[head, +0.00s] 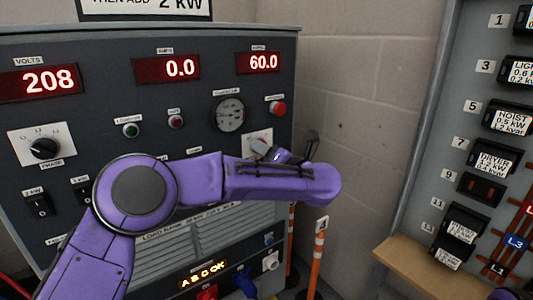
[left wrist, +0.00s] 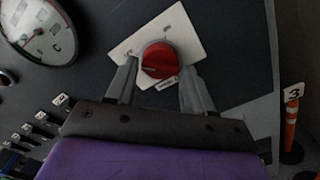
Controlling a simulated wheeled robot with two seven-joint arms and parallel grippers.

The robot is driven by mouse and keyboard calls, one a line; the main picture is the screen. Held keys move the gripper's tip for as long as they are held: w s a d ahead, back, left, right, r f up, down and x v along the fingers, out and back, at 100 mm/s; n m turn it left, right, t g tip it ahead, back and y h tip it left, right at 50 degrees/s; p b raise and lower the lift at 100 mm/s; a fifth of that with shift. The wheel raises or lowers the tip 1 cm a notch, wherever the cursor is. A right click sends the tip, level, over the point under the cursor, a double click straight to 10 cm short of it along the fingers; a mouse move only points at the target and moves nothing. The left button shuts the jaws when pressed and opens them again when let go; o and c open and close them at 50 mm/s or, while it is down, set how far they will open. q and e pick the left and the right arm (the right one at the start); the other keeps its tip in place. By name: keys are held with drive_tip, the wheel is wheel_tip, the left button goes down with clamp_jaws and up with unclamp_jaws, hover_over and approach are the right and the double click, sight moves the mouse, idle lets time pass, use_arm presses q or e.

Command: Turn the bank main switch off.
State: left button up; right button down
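A red rotary knob (left wrist: 158,60) sits on a tilted white plate (left wrist: 184,30) on the grey panel; I take it as the bank main switch. A small label is under it, too blurred to read. My left gripper (left wrist: 158,72) is open, with one finger at each side of the knob; I cannot tell whether they touch it. In the head view the plate (head: 258,136) shows at the panel's right side, and my purple left arm hides most of the knob and gripper. My right gripper is not in view.
The panel displays (head: 168,68) read 208, 0.0 and 60.0. A round gauge (head: 229,113) and a red button (head: 277,108) are near the plate. A breaker board (head: 450,120) stands at right. An orange post (head: 316,258) stands by the panel's right edge.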

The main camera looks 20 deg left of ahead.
use_arm(q)
drive_tip(key=shift+o, duration=0.9)
drive_tip(key=v, duration=1)
drive_tip(key=shift+s+d, duration=0.2)
drive_tip(key=shift+d, duration=0.05)
